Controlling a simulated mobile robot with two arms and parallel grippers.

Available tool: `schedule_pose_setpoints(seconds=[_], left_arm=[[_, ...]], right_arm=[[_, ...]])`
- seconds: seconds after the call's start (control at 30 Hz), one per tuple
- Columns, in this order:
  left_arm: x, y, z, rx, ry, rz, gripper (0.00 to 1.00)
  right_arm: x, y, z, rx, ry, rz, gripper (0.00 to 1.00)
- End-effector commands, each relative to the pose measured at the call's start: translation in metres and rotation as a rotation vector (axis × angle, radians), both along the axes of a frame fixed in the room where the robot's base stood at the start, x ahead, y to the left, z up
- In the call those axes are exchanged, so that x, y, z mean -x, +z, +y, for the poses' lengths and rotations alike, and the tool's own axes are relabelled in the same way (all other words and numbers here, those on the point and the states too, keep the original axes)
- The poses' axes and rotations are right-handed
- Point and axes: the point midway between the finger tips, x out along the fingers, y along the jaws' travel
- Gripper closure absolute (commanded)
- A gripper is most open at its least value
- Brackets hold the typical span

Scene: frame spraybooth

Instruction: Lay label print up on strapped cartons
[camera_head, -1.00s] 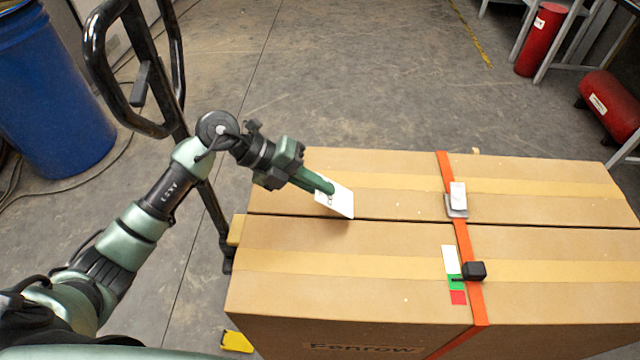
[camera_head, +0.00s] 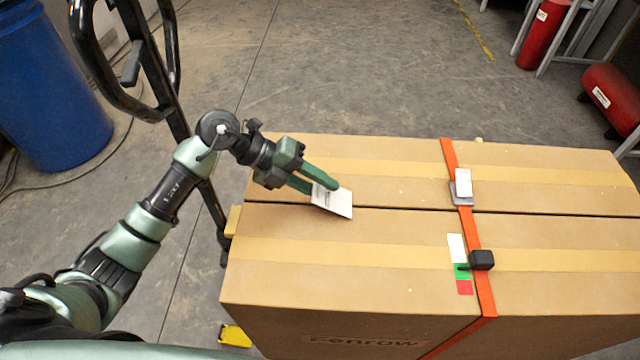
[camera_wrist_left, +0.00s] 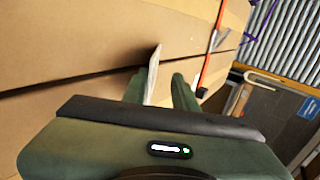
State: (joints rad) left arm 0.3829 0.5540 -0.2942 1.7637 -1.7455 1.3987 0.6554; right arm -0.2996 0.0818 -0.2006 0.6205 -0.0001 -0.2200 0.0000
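In the left wrist view the label (camera_wrist_left: 152,75) shows nearly edge-on between my fingers, close to the left finger, with a gap to the right one. My left gripper (camera_head: 320,188) is open around it. I cannot tell whether the label lies flat or leans. Two brown cartons (camera_head: 350,275) stand side by side, bound by an orange strap (camera_head: 487,295). My right gripper is out of view.
The strap carries a grey buckle with a white tag (camera_head: 463,183). A black block (camera_head: 482,260) sits beside a white, green and red strip (camera_head: 460,262). A black pallet truck handle (camera_head: 160,70) and blue barrel (camera_head: 45,90) stand left. Carton tops right of the strap are clear.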

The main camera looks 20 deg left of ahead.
Motion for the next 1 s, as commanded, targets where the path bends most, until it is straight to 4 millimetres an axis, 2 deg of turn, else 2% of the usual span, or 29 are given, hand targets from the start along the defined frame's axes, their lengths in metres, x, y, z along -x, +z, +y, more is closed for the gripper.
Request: schedule_pose_setpoints(seconds=[0.27,0.5,0.7,1.0], left_arm=[[0.000,0.004,0.004,-0.001,0.001,0.000,0.72],[0.006,0.029,0.034,-0.005,0.003,0.001,0.72],[0.011,0.045,0.054,-0.003,0.001,0.001,0.72],[0.012,0.048,0.060,0.000,-0.001,0.001,0.72]], right_arm=[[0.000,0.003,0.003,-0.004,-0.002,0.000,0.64],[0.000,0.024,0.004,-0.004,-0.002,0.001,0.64],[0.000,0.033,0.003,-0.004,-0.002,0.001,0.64],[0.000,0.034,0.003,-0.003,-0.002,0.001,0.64]])
